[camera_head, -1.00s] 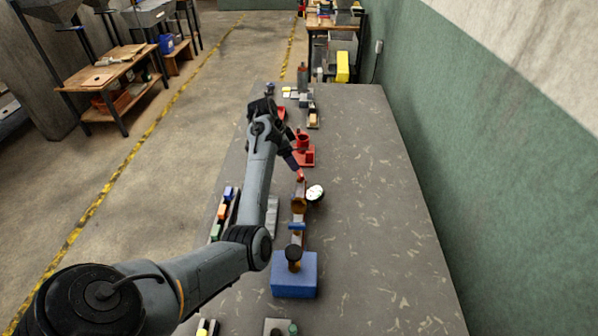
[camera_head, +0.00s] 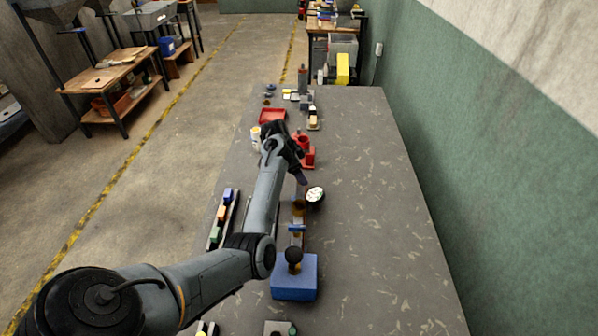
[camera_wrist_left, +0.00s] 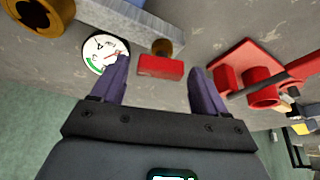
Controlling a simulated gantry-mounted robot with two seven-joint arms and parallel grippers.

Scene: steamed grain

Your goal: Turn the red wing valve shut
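The red wing valve (camera_wrist_left: 160,67) is a small red bar beside a brass fitting (camera_wrist_left: 162,47) on a grey pipe block. It lies between the spread fingers of my left gripper (camera_wrist_left: 160,72) in the left wrist view, with a gap to each finger. In the head view my left gripper (camera_head: 301,178) hides the valve. A round white dial gauge (camera_wrist_left: 104,54) sits close to the left finger in the wrist view; it also shows in the head view (camera_head: 315,194). My right gripper is in neither view.
A red stand (camera_head: 309,157) is just beyond the gripper; it also shows in the wrist view (camera_wrist_left: 247,60). A blue block (camera_head: 295,278) carries the near end of the pipe rig. A rack of coloured blocks (camera_head: 222,213) lies left. The table's right side is clear.

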